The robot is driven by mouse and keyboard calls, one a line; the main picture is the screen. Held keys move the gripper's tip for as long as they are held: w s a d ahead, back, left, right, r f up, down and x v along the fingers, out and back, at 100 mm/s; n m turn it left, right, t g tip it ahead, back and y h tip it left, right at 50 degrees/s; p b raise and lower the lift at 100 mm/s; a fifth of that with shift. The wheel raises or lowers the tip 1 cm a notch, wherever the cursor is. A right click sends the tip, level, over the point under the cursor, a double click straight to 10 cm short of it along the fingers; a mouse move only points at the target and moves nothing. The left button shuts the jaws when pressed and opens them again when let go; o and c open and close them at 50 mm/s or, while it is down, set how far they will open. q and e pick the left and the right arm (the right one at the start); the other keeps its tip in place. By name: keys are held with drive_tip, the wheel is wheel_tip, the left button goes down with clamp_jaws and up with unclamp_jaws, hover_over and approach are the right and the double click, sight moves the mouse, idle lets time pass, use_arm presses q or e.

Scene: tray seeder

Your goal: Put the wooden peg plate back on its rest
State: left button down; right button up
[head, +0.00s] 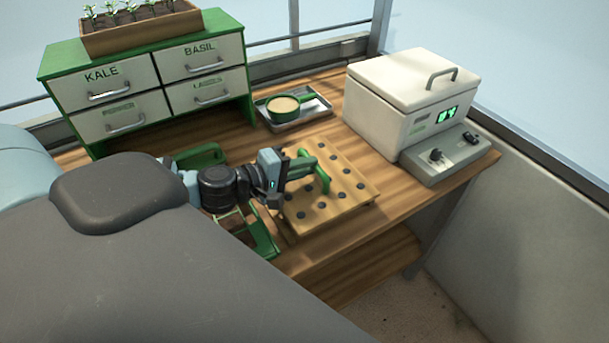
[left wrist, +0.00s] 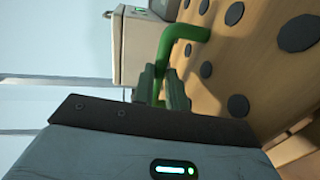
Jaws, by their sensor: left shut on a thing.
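The wooden peg plate (head: 350,181) is a light board with several dark round pegs or holes and a green handle (head: 323,176). It is on or just above the bench, right of my left gripper; I cannot tell if it touches. My left gripper (head: 291,170) is shut on the plate's green handle, which also shows in the left wrist view (left wrist: 166,50). The plate's dotted face fills the right of that view (left wrist: 219,70). Green supports (head: 263,236) stand beside the plate, partly hidden by my left arm; I cannot tell if they are its rest. My right gripper is not seen.
A white lidded box (head: 397,105) with a green display stands at the back right, a control panel in front. A metal tray (head: 318,110) holds a green scoop (head: 283,107). A green drawer cabinet (head: 80,150) stands at the left. The bench's front edge is close to the plate.

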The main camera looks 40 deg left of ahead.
sight(304, 182)
use_arm(q)
drive_tip(key=shift+s+d+f, duration=0.1)
drive_tip(key=shift+f, duration=1.15)
drive_tip(key=shift+f, duration=0.45)
drive_tip(key=c, duration=1.4)
unclamp_jaws()
